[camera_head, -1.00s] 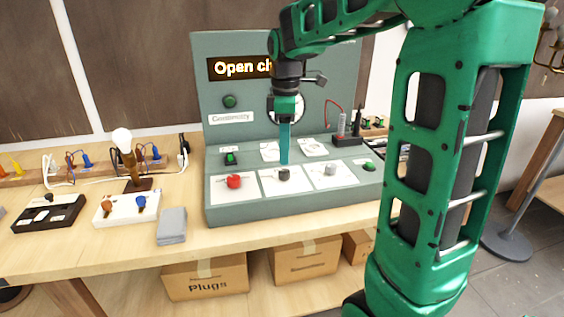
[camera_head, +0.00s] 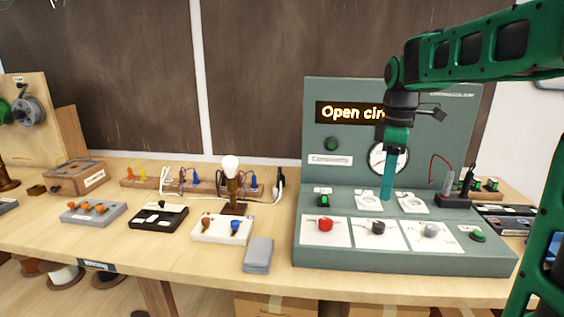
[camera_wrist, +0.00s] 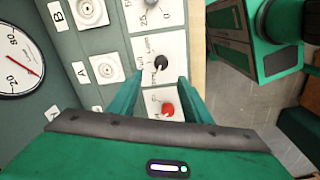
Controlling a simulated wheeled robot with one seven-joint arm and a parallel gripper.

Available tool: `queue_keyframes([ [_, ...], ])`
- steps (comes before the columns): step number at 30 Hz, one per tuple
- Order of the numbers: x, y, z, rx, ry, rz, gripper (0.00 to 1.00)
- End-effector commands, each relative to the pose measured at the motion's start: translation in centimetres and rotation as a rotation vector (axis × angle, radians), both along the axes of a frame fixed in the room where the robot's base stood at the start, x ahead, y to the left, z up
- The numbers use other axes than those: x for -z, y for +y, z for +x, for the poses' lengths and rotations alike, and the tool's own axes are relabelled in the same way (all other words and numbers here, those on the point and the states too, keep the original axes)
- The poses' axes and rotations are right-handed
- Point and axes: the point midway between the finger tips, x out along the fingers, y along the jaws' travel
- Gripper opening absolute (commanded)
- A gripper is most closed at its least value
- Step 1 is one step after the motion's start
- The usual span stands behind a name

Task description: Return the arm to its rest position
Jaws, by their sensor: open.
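My gripper (camera_head: 388,186) hangs pointing down in front of the grey-green test panel (camera_head: 313,150), above its sloped control deck. In the wrist view my gripper (camera_wrist: 155,95) shows two green fingers apart with nothing held between them. Beyond the fingers are a red knob (camera_wrist: 168,109) and a black knob (camera_wrist: 161,63) on white plates. In the head view the red knob (camera_head: 325,224), the black knob (camera_head: 377,227) and a grey knob (camera_head: 430,230) sit in a row below the gripper. My arm reaches in from the right.
The panel's display (camera_head: 349,112) reads "Open cir", the rest hidden by my arm. A dial gauge (camera_head: 376,160) is partly covered.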

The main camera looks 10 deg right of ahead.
Motion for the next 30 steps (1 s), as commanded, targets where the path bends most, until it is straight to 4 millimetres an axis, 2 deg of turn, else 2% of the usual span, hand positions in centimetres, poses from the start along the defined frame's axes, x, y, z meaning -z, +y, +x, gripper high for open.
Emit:
queue_keyframes([
  [2,0.2,-0.4,-1.0,0.052,0.000,0.000,0.45],
  [5,1.1,-1.2,-3.9,0.209,-0.001,0.000,0.45],
  [8,2.8,-2.4,-8.4,0.460,0.000,0.001,0.45],
  [12,6.0,-3.5,-15.5,0.849,0.002,0.003,0.45],
  [15,8.4,-3.7,-20.0,1.099,0.005,0.006,0.45],
  [18,10.6,-3.6,-23.5,1.297,0.008,0.007,0.45],
  [21,12.1,-3.5,-25.8,1.431,0.012,0.007,0.45],
  [24,12.9,-3.3,-27.0,1.501,0.014,0.008,0.45],
  [30,13.1,-3.3,-27.3,1.524,0.014,0.007,0.45],
])
